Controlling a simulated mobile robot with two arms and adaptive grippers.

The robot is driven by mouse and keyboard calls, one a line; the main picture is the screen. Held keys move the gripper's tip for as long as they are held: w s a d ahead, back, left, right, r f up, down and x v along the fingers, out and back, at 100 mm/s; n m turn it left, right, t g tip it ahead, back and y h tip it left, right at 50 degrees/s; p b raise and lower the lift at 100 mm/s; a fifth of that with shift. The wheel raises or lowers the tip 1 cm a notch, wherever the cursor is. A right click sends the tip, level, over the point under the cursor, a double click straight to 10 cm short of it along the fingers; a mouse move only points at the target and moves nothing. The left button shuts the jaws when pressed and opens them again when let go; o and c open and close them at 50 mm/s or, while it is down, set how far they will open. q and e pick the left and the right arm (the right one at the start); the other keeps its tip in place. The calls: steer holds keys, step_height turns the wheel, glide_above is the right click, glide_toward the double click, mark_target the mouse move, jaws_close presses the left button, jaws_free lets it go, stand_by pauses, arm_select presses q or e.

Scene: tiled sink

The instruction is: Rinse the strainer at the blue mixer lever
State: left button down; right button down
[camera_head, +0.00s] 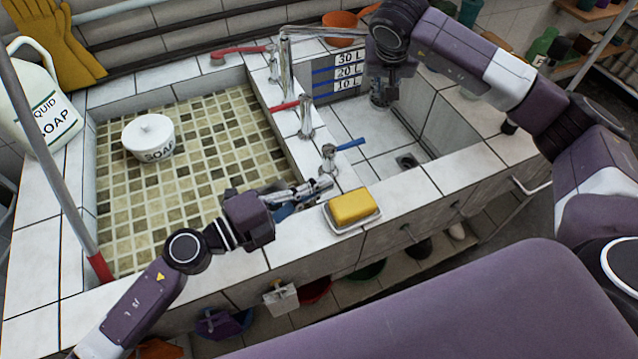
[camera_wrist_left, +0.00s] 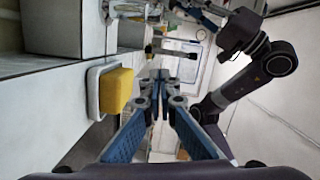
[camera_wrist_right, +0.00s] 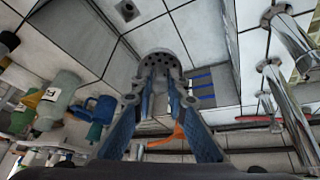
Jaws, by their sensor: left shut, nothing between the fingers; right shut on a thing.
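The blue mixer lever (camera_head: 351,144) sits on its chrome tap (camera_head: 328,157) on the tiled rim of the right basin. My left gripper (camera_head: 325,184) is shut and empty, just in front of this tap and apart from the lever. In the left wrist view its fingers (camera_wrist_left: 158,78) are closed together. My right gripper (camera_head: 380,82) is over the right basin, shut on the strainer. The grey perforated strainer (camera_wrist_right: 158,64) shows beyond its fingertips in the right wrist view; in the head view (camera_head: 380,102) the gripper partly hides it. No water stream is visible.
Two other taps have red levers (camera_head: 285,105) (camera_head: 240,50). A yellow sponge (camera_head: 352,205) lies in a white dish on the front rim. The left basin holds a white soap pot (camera_head: 148,137). A drain (camera_head: 405,160) lies in the right basin's open floor.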

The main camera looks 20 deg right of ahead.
mark_target(382, 98)
arm_select(q)
steer(key=shift+r, duration=0.1)
arm_select(e)
steer(key=shift+s+a, duration=0.55)
steer(key=shift+s, duration=0.25)
steer(key=shift+s+a, duration=0.5)
steer(key=shift+s, duration=0.3)
arm_select(q)
steer(key=shift+r, duration=0.1)
arm_select(e)
steer(key=shift+r, duration=0.15)
